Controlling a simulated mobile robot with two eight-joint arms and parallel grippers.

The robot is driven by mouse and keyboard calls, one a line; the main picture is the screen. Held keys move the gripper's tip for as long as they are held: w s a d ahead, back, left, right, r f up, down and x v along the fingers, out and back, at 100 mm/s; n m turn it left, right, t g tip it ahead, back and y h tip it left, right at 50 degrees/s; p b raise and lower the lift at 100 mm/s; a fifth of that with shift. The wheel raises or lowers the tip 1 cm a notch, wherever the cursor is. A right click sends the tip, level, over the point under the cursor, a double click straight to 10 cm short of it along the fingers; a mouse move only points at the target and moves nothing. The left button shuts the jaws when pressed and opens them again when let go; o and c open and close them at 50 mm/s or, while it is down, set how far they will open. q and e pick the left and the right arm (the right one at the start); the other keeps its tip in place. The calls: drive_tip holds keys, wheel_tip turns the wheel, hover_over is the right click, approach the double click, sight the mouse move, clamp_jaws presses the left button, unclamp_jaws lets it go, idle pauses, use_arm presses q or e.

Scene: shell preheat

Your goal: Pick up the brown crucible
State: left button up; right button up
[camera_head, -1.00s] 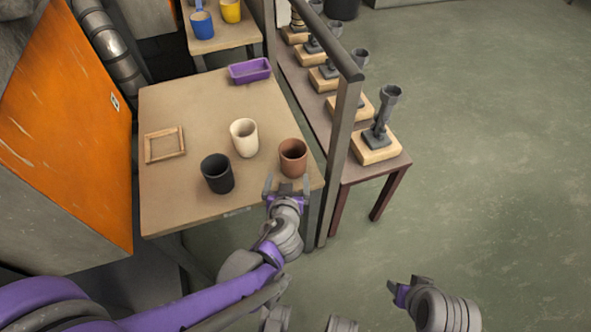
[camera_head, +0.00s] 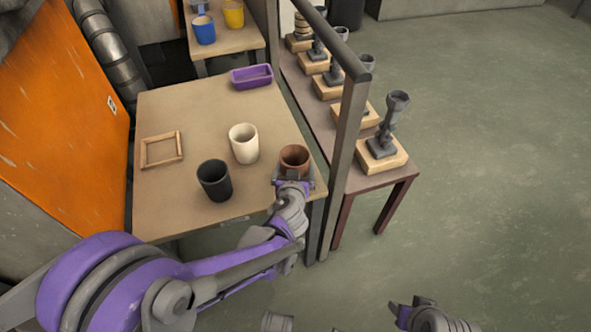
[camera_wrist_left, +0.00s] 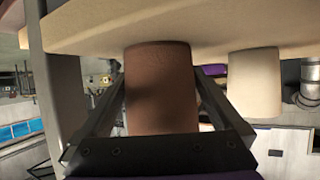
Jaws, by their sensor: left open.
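The brown crucible (camera_head: 294,157) stands upright near the table's front right corner. It fills the middle of the left wrist view (camera_wrist_left: 160,88), where the picture is upside down. My left gripper (camera_head: 294,178) is at the crucible's near side. Its jaws are open, with one finger on each side of the crucible's body. I cannot tell whether either finger touches it. My right gripper (camera_head: 412,306) is at the bottom edge of the head view, far from the table, and its jaws are too unclear to judge.
On the table (camera_head: 205,115), a white crucible (camera_head: 244,145) and a black crucible (camera_head: 214,182) stand left of the brown one. A wooden frame (camera_head: 162,150) and a purple tray (camera_head: 251,77) lie farther off. A grey post and rail (camera_head: 343,150) stand close on the right.

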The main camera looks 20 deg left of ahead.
use_arm(q)
drive_tip(key=c, duration=1.4)
